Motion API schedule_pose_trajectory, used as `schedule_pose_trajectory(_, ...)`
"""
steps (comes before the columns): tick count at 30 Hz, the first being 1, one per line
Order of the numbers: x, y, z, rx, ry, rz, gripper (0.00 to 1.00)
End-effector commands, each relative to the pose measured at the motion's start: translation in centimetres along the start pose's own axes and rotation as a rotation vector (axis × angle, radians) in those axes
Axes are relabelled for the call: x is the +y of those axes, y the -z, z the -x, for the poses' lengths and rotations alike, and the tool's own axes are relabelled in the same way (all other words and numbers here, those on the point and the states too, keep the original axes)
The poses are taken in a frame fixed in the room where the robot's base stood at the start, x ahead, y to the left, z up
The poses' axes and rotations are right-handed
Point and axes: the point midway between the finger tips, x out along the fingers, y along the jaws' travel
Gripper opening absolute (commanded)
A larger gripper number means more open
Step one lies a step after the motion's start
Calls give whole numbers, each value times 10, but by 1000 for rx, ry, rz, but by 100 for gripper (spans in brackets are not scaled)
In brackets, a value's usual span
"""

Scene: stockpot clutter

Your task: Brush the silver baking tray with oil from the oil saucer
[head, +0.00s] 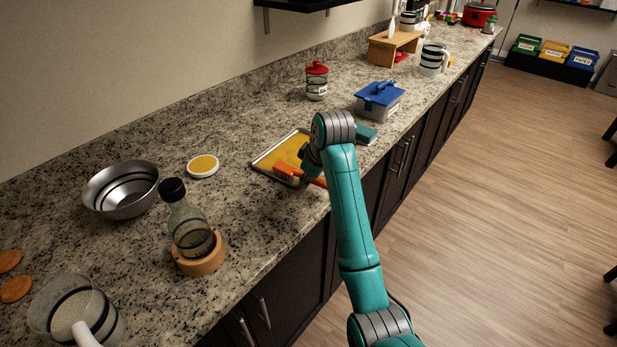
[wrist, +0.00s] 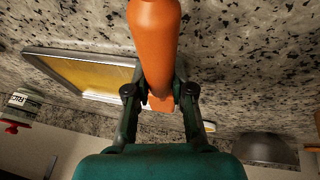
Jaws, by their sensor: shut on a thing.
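The silver baking tray (head: 259,163) lies flat on the counter, its inside mostly golden yellow with a bare silver rim. It also shows in the wrist view (wrist: 38,56). The white oil saucer (head: 203,174) stands to its left, holding yellow oil. My gripper (head: 307,177) is shut on an orange brush (head: 289,171) at the tray's near side. In the wrist view, the brush handle (wrist: 154,40) runs between the fingers of my gripper (wrist: 160,93). The brush tip is hidden there, and I cannot tell whether it touches the tray.
A metal bowl (head: 121,190), a bottle (head: 188,222) in a wooden ring (head: 201,264) and a glass jug (head: 75,310) stand left. A red-lidded jar (head: 316,82), a blue-lidded box (head: 379,100) and a teal block (head: 366,134) are beyond the tray. Counter between saucer and tray is clear.

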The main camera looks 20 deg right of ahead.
Motion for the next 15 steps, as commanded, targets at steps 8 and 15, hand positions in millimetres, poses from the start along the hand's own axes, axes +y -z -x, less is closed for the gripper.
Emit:
schedule_pose_trajectory(8,0,0,0,-1,0,0,0)
schedule_pose_trajectory(15,16,-2,-2,-1,0,-3,0)
